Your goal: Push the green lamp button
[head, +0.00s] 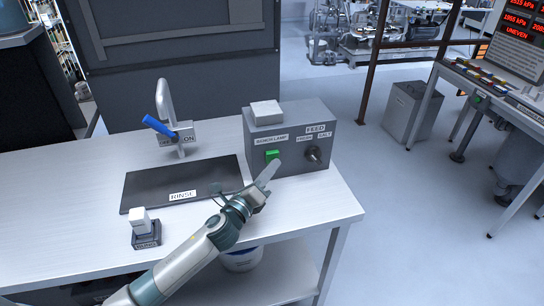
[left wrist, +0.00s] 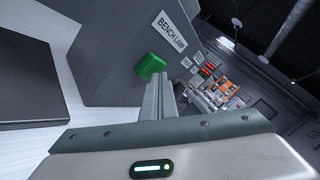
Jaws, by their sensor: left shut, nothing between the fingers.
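The green lamp button (head: 272,155) sits on the front of a grey box (head: 320,130), under the label "BENCH LAMP". It also shows in the left wrist view (left wrist: 151,66), standing out from the box face. My left gripper (head: 271,170) is shut and empty, its fingertips just in front of and slightly below the button in the head view. In the left wrist view the fingers (left wrist: 160,84) point toward the box, with their tips close to the button's lower right side. I cannot tell whether they touch it. My right gripper is not in view.
A dark knob (head: 313,154) sits right of the button under "FEED". A white block (head: 266,112) rests on the box. Left are a black rinse mat (head: 150,195), a tap with a blue lever (head: 158,126) and a small white-topped item (head: 143,222). The bench's right front is clear.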

